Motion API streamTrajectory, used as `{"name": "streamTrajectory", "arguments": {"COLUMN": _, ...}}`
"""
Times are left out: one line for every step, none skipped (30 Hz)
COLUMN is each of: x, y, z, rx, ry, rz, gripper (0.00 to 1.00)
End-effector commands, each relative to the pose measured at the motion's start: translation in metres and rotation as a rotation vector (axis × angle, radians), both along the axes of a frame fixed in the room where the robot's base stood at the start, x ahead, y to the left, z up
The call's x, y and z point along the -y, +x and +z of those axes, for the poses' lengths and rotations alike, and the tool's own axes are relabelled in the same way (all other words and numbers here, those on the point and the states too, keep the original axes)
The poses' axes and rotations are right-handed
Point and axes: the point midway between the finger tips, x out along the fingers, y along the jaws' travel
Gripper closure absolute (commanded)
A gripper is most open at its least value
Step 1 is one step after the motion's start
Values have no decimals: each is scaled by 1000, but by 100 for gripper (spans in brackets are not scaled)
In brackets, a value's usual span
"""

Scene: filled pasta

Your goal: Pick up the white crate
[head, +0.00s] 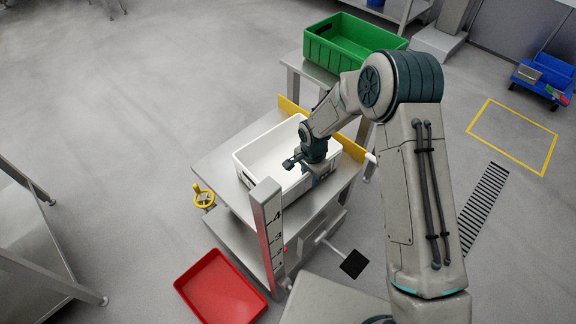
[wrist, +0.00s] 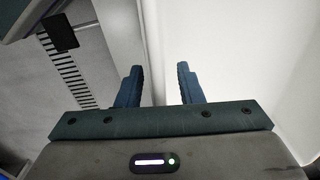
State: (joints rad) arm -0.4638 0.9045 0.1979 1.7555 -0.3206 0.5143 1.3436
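The white crate (head: 247,172) stands on a steel table (head: 212,163) in the head view and looks empty. My gripper (head: 291,163) is over the crate's near right side, and my arm hides part of that side. In the wrist view, my gripper (wrist: 159,85) has its two dark blue fingers apart. The crate's white wall (wrist: 157,40) runs up the picture between them, with the pale inside of the crate (wrist: 240,50) to the right. I cannot tell whether the fingers touch the wall.
A steel post (head: 268,225) with numbers stands at the table's near corner. A yellow strip (head: 293,106) edges its far side. A green crate (head: 350,45) sits on another stand behind. A red tray (head: 220,290) lies on the floor. Open floor lies to the left.

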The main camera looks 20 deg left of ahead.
Motion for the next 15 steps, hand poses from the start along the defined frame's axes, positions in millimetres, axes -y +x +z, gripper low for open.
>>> {"name": "streamTrajectory", "arguments": {"x": 0, "y": 0, "z": -3, "rx": -1, "ry": 0, "rz": 0, "gripper": 66}}
{"name": "streamTrajectory", "arguments": {"x": 0, "y": 0, "z": -3, "rx": -1, "ry": 0, "rz": -1, "gripper": 66}}
{"name": "streamTrajectory", "arguments": {"x": 0, "y": 0, "z": -4, "rx": 0, "ry": 1, "rz": -1, "gripper": 66}}
{"name": "streamTrajectory", "arguments": {"x": 0, "y": 0, "z": -4, "rx": 0, "ry": 1, "rz": -1, "gripper": 66}}
{"name": "streamTrajectory", "arguments": {"x": 0, "y": 0, "z": -3, "rx": 0, "ry": 1, "rz": -1, "gripper": 66}}
{"name": "streamTrajectory", "arguments": {"x": 0, "y": 0, "z": -3, "rx": 0, "ry": 1, "rz": -1, "gripper": 66}}
{"name": "streamTrajectory", "arguments": {"x": 0, "y": 0, "z": -3, "rx": 0, "ry": 1, "rz": -1, "gripper": 66}}
{"name": "streamTrajectory", "arguments": {"x": 0, "y": 0, "z": -3, "rx": 0, "ry": 1, "rz": -1, "gripper": 66}}
{"name": "streamTrajectory", "arguments": {"x": 0, "y": 0, "z": -3, "rx": 0, "ry": 1, "rz": -1, "gripper": 78}}
{"name": "streamTrajectory", "arguments": {"x": 0, "y": 0, "z": -3, "rx": 0, "ry": 1, "rz": -1, "gripper": 86}}
{"name": "streamTrajectory", "arguments": {"x": 0, "y": 0, "z": -3, "rx": 0, "ry": 1, "rz": -1, "gripper": 94}}
{"name": "streamTrajectory", "arguments": {"x": 0, "y": 0, "z": -3, "rx": 0, "ry": 1, "rz": -1, "gripper": 100}}
{"name": "streamTrajectory", "arguments": {"x": 0, "y": 0, "z": -3, "rx": 0, "ry": 1, "rz": 0, "gripper": 100}}
{"name": "streamTrajectory", "arguments": {"x": 0, "y": 0, "z": -3, "rx": 0, "ry": 1, "rz": -1, "gripper": 100}}
{"name": "streamTrajectory", "arguments": {"x": 0, "y": 0, "z": -3, "rx": 0, "ry": 1, "rz": 0, "gripper": 100}}
